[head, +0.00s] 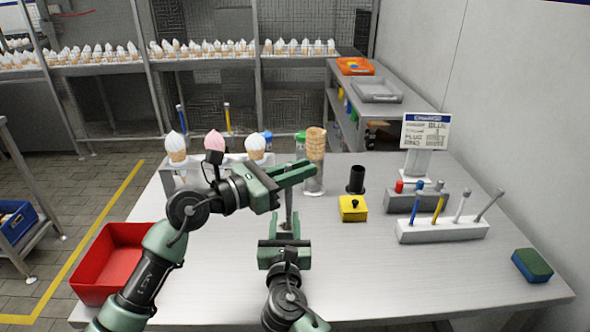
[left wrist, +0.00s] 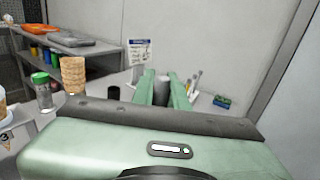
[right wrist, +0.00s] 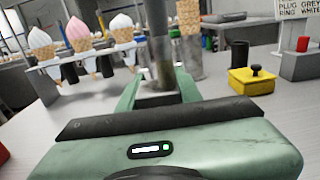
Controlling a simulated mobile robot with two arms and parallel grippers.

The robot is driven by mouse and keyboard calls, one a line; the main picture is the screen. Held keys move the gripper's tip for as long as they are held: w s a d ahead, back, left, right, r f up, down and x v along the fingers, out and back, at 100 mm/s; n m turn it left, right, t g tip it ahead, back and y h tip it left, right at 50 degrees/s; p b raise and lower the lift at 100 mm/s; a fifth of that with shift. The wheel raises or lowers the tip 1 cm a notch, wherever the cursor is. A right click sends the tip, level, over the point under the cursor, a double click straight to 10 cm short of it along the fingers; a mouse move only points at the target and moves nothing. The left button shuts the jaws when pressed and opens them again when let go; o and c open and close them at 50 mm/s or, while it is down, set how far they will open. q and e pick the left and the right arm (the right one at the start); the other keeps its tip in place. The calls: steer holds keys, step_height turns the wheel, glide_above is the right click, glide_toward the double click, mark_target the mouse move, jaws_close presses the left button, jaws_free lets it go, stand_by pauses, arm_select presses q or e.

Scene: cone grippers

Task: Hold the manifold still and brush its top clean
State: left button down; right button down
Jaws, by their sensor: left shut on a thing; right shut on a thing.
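My left gripper (head: 296,175) is shut on the upper part of an upright grey brush (head: 289,200). Its handle end shows between the fingers in the left wrist view (left wrist: 160,90). The brush's darker lower end (right wrist: 163,74) points down at the manifold, a small grey block (right wrist: 158,99). My right gripper (head: 285,222) is shut on the manifold low over the table, directly below the left gripper. In the head view the fingers mostly hide the block. The brush end meets or nearly meets the manifold's top; I cannot tell whether they touch.
A cone stand (head: 234,160) and stacked cones (head: 316,145) stand behind. To the right are a black cylinder (head: 356,179), a yellow box (head: 352,209), a white tool holder (head: 441,231) and a sponge (head: 532,265). A red bin (head: 112,262) is left. The right front table is clear.

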stand_by(0.4)
arm_select(q)
steer(key=shift+a+f, duration=0.1)
steer(key=shift+a, duration=1)
steer(key=shift+d, duration=0.15)
steer(key=shift+d, duration=1)
steer(key=shift+w+a, duration=0.8)
steer(key=shift+a, duration=0.3)
steer(key=shift+d, duration=0.15)
